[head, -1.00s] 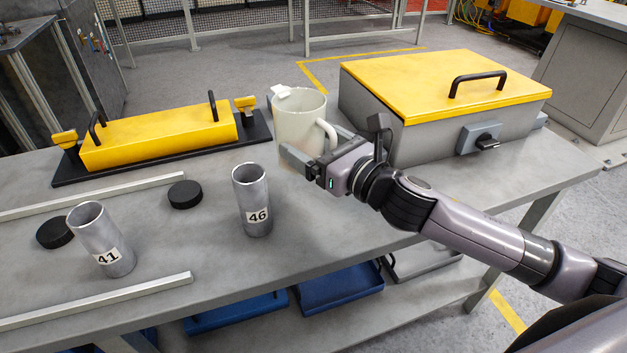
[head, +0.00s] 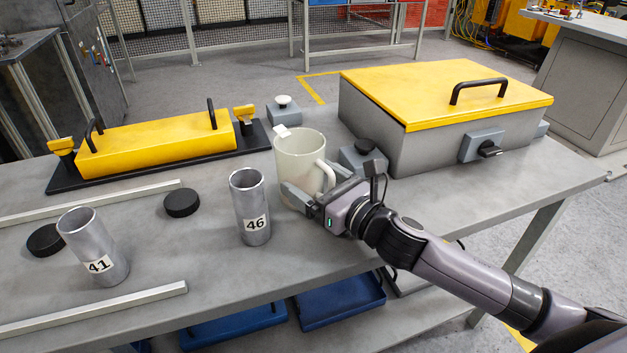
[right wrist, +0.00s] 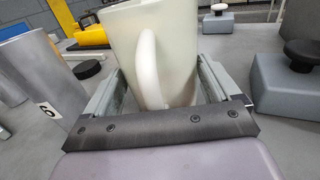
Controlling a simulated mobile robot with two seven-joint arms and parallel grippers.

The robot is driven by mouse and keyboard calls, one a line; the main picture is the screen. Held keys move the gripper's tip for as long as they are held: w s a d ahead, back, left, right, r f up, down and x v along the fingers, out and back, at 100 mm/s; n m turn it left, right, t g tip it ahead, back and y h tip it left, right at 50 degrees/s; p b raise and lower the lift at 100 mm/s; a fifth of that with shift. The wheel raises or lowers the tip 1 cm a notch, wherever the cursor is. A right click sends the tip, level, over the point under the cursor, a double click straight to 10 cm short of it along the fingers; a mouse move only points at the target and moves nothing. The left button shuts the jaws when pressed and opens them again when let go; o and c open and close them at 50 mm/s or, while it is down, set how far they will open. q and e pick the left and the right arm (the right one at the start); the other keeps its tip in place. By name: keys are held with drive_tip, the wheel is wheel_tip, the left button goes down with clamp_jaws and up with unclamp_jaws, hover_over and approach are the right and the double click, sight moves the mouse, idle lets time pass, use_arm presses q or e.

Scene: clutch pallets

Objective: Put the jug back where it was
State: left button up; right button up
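The jug (head: 297,158) is pale cream, with a handle and a small white spout at its rim. It stands upright at the table's middle, just right of the metal cylinder marked 46. Its base is partly hidden by my fingers, so I cannot tell whether it touches the table. My right gripper (head: 312,184) is shut on the jug from the handle side. In the right wrist view the jug (right wrist: 165,40) is between the two fingers (right wrist: 157,72), with the handle facing me. My left gripper is not in view.
Cylinder 46 (head: 252,205) stands close left of the jug; cylinder 41 (head: 95,247) is farther left. Grey blocks with a white knob (head: 284,111) and a black knob (head: 365,158) are behind and right. A yellow-lidded box (head: 440,90) stands right. The grey table (head: 220,270) is clear in front.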

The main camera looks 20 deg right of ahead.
drive_tip(key=shift+o, duration=0.5)
drive_tip(key=shift+r, duration=0.2)
drive_tip(key=shift+s+d+f, duration=0.1)
drive_tip(key=shift+s+d, duration=0.05)
drive_tip(key=shift+s, duration=0.15)
drive_tip(key=v, duration=0.9)
drive_tip(key=shift+s+d+b, duration=0.1)
drive_tip(key=shift+s+b, duration=0.15)
drive_tip(key=shift+b, duration=0.05)
drive_tip(key=shift+v, duration=0.95)
